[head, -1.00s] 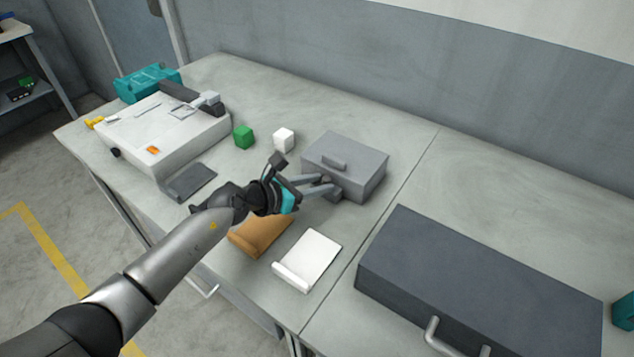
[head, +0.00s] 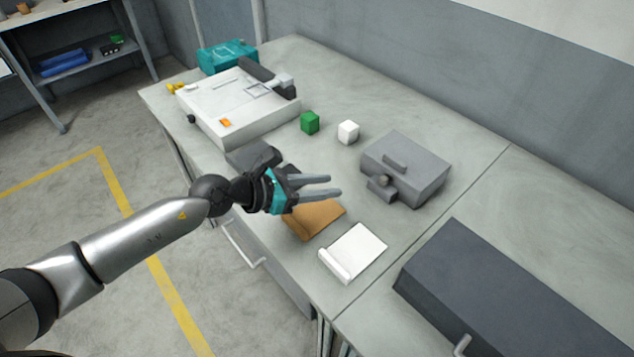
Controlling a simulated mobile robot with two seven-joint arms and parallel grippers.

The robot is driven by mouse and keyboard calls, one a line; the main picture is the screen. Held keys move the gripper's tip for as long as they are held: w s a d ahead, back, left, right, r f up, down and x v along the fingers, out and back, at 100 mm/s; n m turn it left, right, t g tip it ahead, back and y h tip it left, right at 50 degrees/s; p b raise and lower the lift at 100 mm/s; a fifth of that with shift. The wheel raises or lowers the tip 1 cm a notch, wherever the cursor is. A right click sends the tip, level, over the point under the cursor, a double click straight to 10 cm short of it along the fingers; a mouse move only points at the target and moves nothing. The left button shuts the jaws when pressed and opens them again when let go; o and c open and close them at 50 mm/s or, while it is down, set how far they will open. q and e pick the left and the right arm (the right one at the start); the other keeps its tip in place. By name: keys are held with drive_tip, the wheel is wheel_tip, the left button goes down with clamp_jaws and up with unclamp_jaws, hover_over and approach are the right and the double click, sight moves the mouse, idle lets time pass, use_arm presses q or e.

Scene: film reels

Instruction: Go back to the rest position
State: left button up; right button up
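My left gripper (head: 338,186) is in the head view, above the workbench (head: 455,155) and over the far end of an orange-brown pad (head: 318,216). Its two grey fingers are parted with nothing between them. They point right, toward a grey box (head: 415,160) with a handle on top and a knob on its front, and are apart from it. My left arm reaches in from the left edge. My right gripper is not in view.
A white machine (head: 240,108) and a teal case (head: 226,55) stand at the back left. A green cube (head: 310,122), a white cube (head: 348,132), a white pad (head: 354,250) and a dark grey case (head: 510,295) are on the bench. A shelf (head: 85,60) stands far left.

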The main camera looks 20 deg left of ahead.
use_arm(q)
drive_tip(key=shift+s+a+r, duration=0.3)
drive_tip(key=shift+s+a, duration=0.15)
drive_tip(key=shift+a, duration=0.05)
